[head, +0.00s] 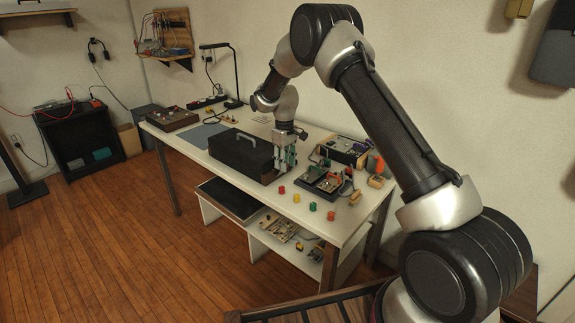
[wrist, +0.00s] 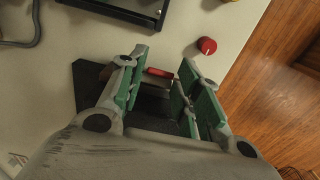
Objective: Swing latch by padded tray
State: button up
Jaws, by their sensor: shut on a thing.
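A black case (head: 238,157) with a grey handle on its lid stands closed on the white table. My gripper (head: 284,158) points down at the case's right end. In the wrist view its green-padded fingers (wrist: 158,88) straddle a small piece with a red part (wrist: 158,72), which I take for the latch, and are shut on it. The dark case (wrist: 88,82) shows beneath and between the fingers. The fingers hide part of the latch, and its swing angle cannot be told. I cannot make out a padded tray inside the closed case.
Colored knobs, including a red one (wrist: 207,46), stand along the table's front edge. A black device (head: 322,181) and an instrument box (head: 344,151) are to the right of my gripper. A blue-grey mat (head: 203,137) lies behind the case. A dark panel (head: 229,199) lies on the lower shelf.

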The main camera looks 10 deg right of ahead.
jog(key=shift+w+a+r+g+h, duration=0.15)
jog(key=shift+w+a+g+h, duration=0.15)
jog(key=shift+w+g+h, duration=0.25)
jog(key=shift+s, duration=0.1)
jog(key=shift+c, duration=0.8)
jog(key=o, duration=1)
jog(key=shift+o, duration=0.2)
notch_tip(320, 180, up, 12)
jog(key=w+a, duration=0.1)
jog(key=shift+w, duration=0.2)
